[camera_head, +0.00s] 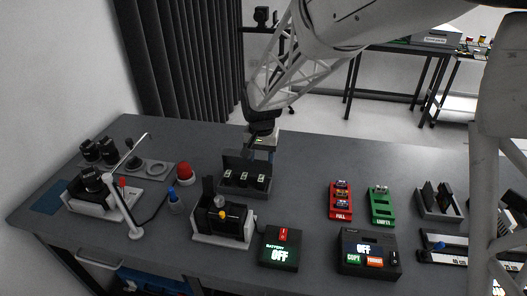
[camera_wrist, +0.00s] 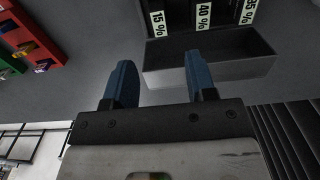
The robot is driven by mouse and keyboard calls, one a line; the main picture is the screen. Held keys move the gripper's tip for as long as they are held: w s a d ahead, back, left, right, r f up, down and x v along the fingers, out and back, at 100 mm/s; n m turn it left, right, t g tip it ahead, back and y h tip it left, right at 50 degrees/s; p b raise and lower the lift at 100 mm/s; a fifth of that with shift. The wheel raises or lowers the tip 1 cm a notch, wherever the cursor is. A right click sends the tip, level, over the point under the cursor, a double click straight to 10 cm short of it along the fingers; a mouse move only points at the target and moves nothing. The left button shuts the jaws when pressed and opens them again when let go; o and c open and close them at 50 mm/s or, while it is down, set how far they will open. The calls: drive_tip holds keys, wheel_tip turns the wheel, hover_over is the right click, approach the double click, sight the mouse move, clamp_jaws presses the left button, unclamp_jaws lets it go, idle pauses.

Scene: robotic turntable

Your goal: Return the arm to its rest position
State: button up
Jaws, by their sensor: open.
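My gripper (camera_head: 262,146) hangs over the back of the grey table (camera_head: 300,153), just behind the dark holder (camera_head: 240,165) with several black labelled blocks. In the wrist view my gripper (camera_wrist: 158,75) shows two blue fingers set apart with nothing between them. The same holder (camera_wrist: 210,65) lies past the fingertips there, with labels of 15 %, 40 % and 35 % or similar. The gripper looks apart from the holder. My arm reaches in from the upper right.
A red tray (camera_head: 341,200) marked FULL and a green tray (camera_head: 382,205) marked EMPTY stand right of centre. A battery box (camera_head: 279,249) and a copy box (camera_head: 368,253) show OFF. A red button (camera_head: 185,173) and a white-based device (camera_head: 222,224) stand left. The table's back middle is clear.

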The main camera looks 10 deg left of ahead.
drive_tip(key=s+d+r+t, duration=0.1)
drive_tip(key=s+d+r, duration=0.5)
drive_tip(key=d, duration=0.4)
drive_tip(key=s+d+r, duration=0.5)
drive_tip(key=d, duration=0.4)
drive_tip(key=s+d+r, duration=0.1)
drive_tip(key=s+d, duration=0.6)
drive_tip(key=s, duration=0.2)
drive_tip(key=s+d+r+t, duration=0.1)
drive_tip(key=s+d, duration=0.5)
drive_tip(key=s, duration=0.4)
drive_tip(key=shift+s+d+r+t, duration=0.3)
drive_tip(key=shift+d, duration=0.05)
